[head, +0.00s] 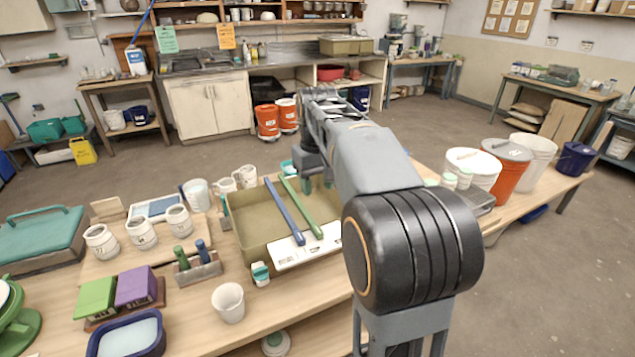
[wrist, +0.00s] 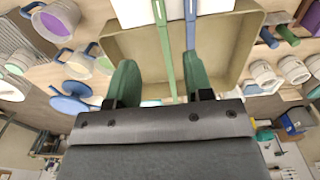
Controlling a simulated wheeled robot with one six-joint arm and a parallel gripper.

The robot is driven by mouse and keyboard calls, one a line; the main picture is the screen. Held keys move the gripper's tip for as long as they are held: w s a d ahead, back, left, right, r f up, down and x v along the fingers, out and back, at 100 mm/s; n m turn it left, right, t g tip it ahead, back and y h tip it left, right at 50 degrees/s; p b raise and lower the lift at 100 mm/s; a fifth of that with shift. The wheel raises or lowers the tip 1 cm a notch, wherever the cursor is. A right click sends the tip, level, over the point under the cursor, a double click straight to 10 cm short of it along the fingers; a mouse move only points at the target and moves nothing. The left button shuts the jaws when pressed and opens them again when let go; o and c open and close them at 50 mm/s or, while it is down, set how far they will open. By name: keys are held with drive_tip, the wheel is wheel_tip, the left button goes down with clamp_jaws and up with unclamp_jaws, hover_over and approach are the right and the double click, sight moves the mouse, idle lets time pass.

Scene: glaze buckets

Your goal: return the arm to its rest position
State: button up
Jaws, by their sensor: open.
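My arm reaches out over the work table in the head view. My gripper (head: 318,184) hangs above the far right part of the olive tray (head: 249,238). In the wrist view my gripper (wrist: 160,84) has its two green fingers wide apart, with nothing held between them. A green stick (head: 302,206) and a blue stick (head: 284,209) lie across the tray, with their near ends over a white slotted piece (head: 291,257). The sticks also pass beyond the fingers in the wrist view. My arm hides the tray's right side.
A lone white cup (head: 228,302) stands in front. Buckets, including an orange one (head: 507,165), stand at the table's right. Open floor lies behind the table.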

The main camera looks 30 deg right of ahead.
idle(0.4)
drive_tip(key=s+a+f+t, duration=0.3)
drive_tip(key=s+a+f, duration=0.7)
drive_tip(key=s, duration=0.4)
drive_tip(key=shift+s+a+f+n+t, duration=0.15)
drive_tip(key=shift+a+f+n+t, duration=0.2)
drive_tip(key=shift+f, duration=0.4)
drive_tip(key=shift+d, duration=0.15)
